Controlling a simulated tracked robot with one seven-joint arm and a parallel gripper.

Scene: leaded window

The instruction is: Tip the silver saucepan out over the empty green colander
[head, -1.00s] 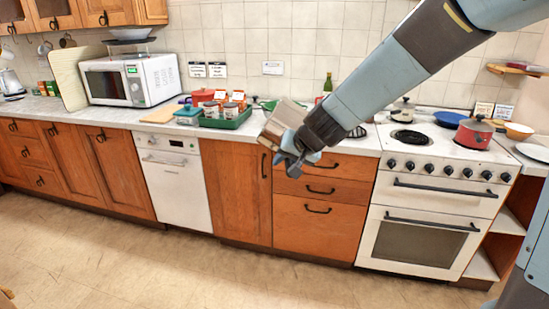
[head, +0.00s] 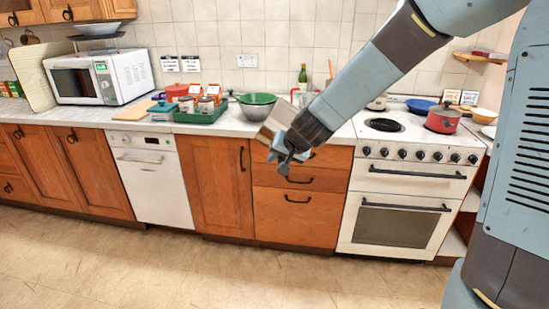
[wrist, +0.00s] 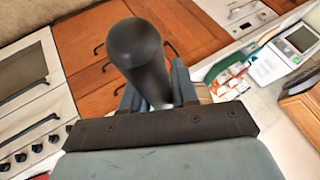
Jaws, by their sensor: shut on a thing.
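The silver saucepan (head: 277,119) is in the air in front of the counter, partly hidden by my gripper (head: 281,150) in the head view. My gripper is shut on its black handle (wrist: 140,60), which sticks up between the fingers in the wrist view. The pan's inside is not visible, so I cannot tell its contents or exact tilt. The green colander (head: 258,99) stands on the counter just behind and left of the pan. The pan looks to be short of the colander, over the front of the counter or the floor. The colander's inside is mostly hidden.
A green tray (head: 202,116) with jars stands left of the colander. A bottle (head: 302,75) stands behind the pan. The stove (head: 400,185) with a red pot (head: 443,118) is to the right. The floor in front is clear.

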